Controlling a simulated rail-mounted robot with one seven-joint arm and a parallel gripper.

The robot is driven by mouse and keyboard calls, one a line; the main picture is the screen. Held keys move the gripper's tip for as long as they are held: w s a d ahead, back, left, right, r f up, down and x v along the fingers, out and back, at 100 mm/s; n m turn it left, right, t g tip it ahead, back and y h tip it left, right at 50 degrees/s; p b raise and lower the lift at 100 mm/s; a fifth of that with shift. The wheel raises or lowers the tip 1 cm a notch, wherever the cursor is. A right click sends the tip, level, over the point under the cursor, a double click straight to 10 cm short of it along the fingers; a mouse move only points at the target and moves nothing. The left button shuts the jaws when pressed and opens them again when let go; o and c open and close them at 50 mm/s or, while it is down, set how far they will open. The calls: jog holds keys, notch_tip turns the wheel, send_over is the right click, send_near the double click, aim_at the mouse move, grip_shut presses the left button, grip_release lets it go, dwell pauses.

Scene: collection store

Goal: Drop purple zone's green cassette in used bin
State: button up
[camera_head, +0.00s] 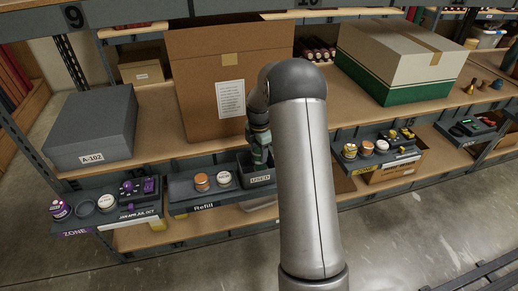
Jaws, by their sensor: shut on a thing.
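My gripper (259,158) points down at the used bin (262,181), a small dark open box labelled USED at the right end of the Refill tray. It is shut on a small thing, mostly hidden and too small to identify. The purple zone tray (110,219) is at the lower left. It carries a purple-topped jar (60,209), an empty round holder, a white-lidded jar (106,203) and a dark block (139,191) with purple pieces. I cannot make out a green cassette there. The bin's inside is largely hidden.
The Refill tray (203,207) holds an orange-topped jar (201,181) and a white-lidded jar (224,179). A large cardboard box (200,75) stands behind. A grey box (92,128) is at the left; a yellow zone tray (385,165) is at the right.

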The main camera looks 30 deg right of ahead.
aim_at(259, 150)
jog(key=o, duration=1.1)
jog(key=shift+r, duration=0.1)
notch_tip(259, 150, up, 17)
jog(key=shift+r+p, duration=0.1)
jog(key=shift+p, duration=0.5)
